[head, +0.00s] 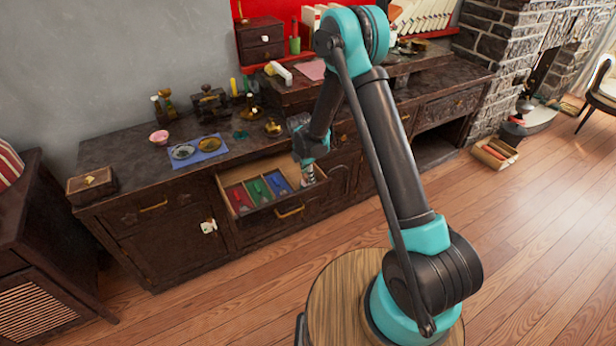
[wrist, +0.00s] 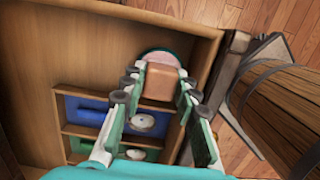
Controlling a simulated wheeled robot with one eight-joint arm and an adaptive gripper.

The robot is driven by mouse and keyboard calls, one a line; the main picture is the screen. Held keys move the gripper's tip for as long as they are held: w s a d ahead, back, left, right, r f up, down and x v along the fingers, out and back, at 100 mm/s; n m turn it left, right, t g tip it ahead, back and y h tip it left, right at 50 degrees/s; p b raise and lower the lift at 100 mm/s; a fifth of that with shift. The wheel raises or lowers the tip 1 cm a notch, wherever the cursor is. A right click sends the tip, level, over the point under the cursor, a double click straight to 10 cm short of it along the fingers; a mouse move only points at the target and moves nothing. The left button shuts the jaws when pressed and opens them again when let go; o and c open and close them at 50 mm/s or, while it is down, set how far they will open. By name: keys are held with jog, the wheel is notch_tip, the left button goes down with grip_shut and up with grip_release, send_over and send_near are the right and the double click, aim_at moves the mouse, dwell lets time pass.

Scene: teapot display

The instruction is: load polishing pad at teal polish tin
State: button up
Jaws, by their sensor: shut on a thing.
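My gripper (wrist: 157,80) is shut on a tan-pink block (wrist: 160,83), which looks like the polishing pad. Just beyond the block in the wrist view is a round tin with a teal rim and pinkish contents (wrist: 161,56); the block hides its near part. I cannot tell whether the block touches it. In the head view my gripper (head: 309,174) points down into the right end of the open drawer (head: 222,190). The block and tin are not clear there.
Beside the tin are a blue compartment (wrist: 85,112) and a green one (wrist: 85,146); a red one (head: 239,198) shows in the head view. Wooden drawer walls lie close around the gripper. On the counter, a blue cloth (head: 213,156) holds two small dishes.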

jog(key=shift+r, duration=3.45)
